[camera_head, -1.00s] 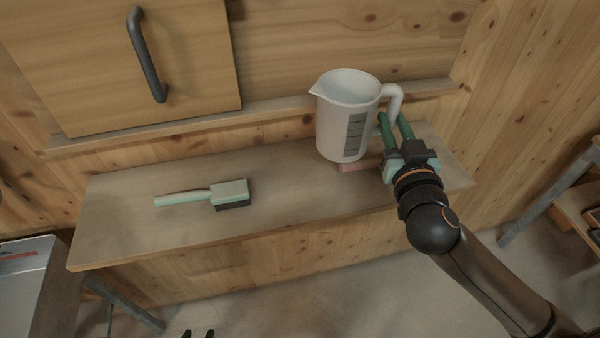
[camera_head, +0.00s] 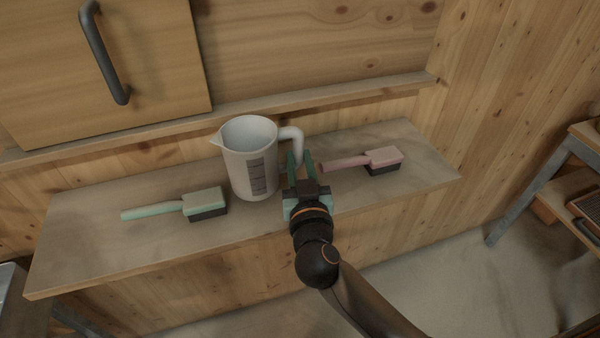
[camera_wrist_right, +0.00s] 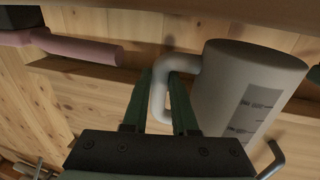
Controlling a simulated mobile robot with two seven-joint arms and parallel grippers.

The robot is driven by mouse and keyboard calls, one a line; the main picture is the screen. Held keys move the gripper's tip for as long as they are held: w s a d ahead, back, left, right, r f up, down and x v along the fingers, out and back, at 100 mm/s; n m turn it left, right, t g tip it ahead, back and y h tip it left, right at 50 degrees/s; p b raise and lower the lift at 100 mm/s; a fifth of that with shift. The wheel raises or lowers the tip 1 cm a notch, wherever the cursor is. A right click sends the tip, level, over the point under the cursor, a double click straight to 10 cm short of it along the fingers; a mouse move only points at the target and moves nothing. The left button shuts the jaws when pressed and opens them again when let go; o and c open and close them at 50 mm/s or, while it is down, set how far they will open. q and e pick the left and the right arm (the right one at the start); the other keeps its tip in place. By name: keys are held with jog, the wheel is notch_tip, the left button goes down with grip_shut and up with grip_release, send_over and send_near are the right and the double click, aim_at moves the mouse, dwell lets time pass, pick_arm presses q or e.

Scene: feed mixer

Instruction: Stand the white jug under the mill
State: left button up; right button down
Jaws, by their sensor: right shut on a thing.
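The white jug (camera_head: 249,165), with grey measuring marks, is upright over the middle of the bench between two brushes. Its spout points left and its handle (camera_head: 298,143) points right. My right gripper (camera_head: 300,158) is shut on that handle. In the right wrist view the jug (camera_wrist_right: 243,85) is at the right, with its handle between the green fingers of the gripper (camera_wrist_right: 165,90). I cannot tell whether its base touches the bench. I see no mill in these views. My left gripper is not in view.
The bench (camera_head: 95,240) holds a green-handled brush (camera_head: 205,200) left of the jug and a pink brush (camera_head: 383,158) right of it. A cabinet door (camera_head: 150,60) with a dark handle is above left, over a narrow ledge (camera_head: 160,128). A rack (camera_head: 530,195) stands at the right.

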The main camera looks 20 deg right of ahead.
notch_tip(320, 180, down, 2)
jog(key=shift+f, duration=0.1)
jog(key=c, duration=1.2)
grip_release()
jog(key=o, duration=0.5)
